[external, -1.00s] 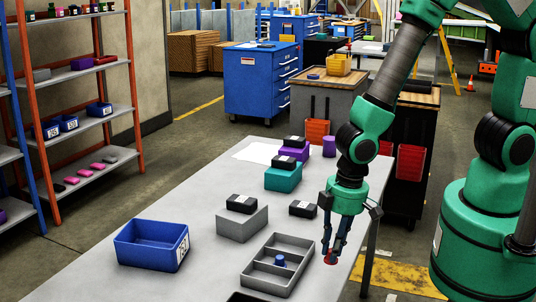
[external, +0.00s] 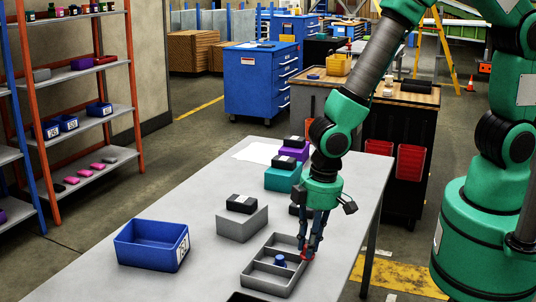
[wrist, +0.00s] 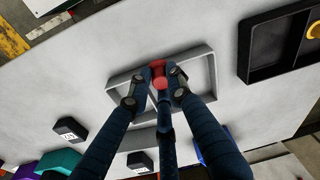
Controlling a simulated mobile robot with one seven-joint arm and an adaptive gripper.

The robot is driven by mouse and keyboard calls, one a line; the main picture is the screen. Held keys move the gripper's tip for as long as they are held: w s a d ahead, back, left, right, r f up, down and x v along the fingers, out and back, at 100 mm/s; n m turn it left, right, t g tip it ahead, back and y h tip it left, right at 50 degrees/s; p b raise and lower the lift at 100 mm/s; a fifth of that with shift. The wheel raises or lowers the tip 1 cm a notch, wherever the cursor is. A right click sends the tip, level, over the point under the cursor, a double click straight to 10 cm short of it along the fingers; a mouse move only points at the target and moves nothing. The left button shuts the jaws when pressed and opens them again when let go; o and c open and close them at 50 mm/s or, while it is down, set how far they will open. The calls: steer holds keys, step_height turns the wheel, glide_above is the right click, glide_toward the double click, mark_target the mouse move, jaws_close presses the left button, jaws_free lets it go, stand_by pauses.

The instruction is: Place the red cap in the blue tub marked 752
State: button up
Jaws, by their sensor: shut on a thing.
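The red cap (external: 307,255) is held between the fingertips of my gripper (external: 306,249), at the right side of the grey divided tray (external: 262,288). In the wrist view, the red cap (wrist: 158,70) sits between the closed fingers, over the tray (wrist: 205,62); its exact height is hard to tell. The blue tub (external: 140,251) stands at the table's left, open and seemingly empty, well left of my gripper. Its white label (external: 183,248) faces right; its number is too small to read surely.
A blue cap (external: 280,261) is in the grey tray. A teal bin (external: 283,178) and purple bin lie farther back. A black tray (wrist: 275,50) is beside the grey one.

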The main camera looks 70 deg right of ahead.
steer(key=w+a+r+p, duration=0.1)
steer(key=w+a+r, duration=0.15)
steer(key=w, duration=0.85)
steer(key=w+a+r+p, duration=0.15)
steer(key=w+a, duration=0.25)
steer(key=w, duration=0.7)
steer(key=p, duration=0.3)
glide_above(162, 245)
steer(key=s+a, duration=0.4)
steer(key=a, duration=0.1)
steer(key=shift+d, duration=0.25)
steer(key=shift+f, duration=0.1)
steer(key=shift+f+b, duration=0.55)
steer(key=shift+f, duration=2.55)
steer(key=shift+f, duration=0.1)
steer(key=shift+f, duration=1.75)
steer(key=shift+f, duration=0.2)
